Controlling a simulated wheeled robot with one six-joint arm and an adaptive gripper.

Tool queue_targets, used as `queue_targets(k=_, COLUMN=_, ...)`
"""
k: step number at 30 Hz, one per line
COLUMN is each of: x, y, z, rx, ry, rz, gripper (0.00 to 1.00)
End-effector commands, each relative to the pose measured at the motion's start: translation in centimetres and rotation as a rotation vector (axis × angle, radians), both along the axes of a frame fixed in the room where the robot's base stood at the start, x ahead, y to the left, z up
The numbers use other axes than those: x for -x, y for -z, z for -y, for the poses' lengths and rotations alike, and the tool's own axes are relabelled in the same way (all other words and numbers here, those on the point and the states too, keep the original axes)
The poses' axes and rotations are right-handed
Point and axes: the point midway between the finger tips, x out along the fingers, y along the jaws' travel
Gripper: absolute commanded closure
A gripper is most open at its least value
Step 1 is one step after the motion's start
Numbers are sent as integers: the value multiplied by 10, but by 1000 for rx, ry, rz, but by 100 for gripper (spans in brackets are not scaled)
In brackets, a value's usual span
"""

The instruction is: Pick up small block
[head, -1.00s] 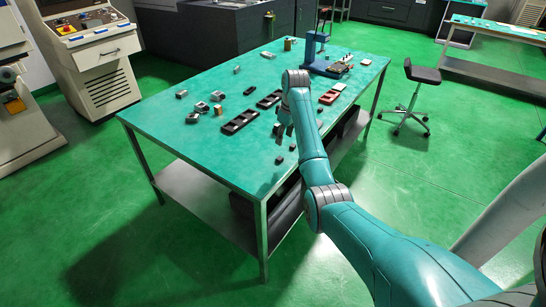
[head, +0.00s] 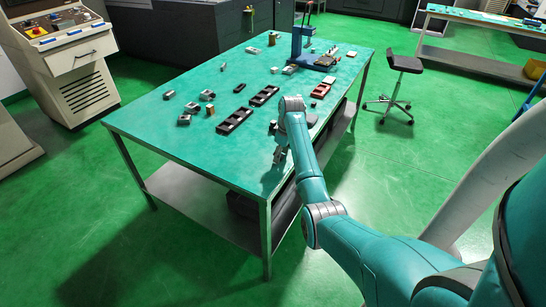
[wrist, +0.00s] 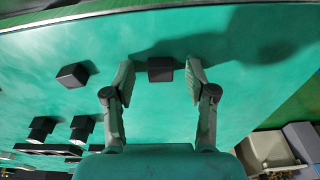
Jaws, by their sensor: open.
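A small dark block (wrist: 160,69) sits on the green table top, between the tips of my gripper (wrist: 160,80) in the wrist view. The fingers stand apart on either side of it, with a gap on each side. A second dark block (wrist: 73,75) lies to the left, outside the fingers. Two more dark pieces (wrist: 41,128) (wrist: 81,129) lie lower left. In the head view my gripper (head: 279,154) points down over the table near its front right edge. The blocks are hard to make out there, largely hidden by the gripper and arm.
The green table (head: 180,140) carries black trays (head: 234,121) (head: 264,95), several metal parts (head: 192,107) on the left, a red tray (head: 320,90) and a blue stand (head: 303,45) at the back. Its near left area is clear. A stool (head: 404,65) stands to the right.

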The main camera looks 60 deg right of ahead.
Motion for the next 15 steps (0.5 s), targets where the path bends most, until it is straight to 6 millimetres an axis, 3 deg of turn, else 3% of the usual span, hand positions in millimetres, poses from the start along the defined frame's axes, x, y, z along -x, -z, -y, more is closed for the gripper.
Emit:
queue_targets(k=5, x=0, y=0, z=0, rx=0, ry=0, rz=1, gripper=44)
queue_targets(k=11, x=0, y=0, z=0, rx=0, ry=0, rz=1, gripper=89)
queue_targets(k=15, x=0, y=0, z=0, rx=0, ry=0, rz=1, gripper=92)
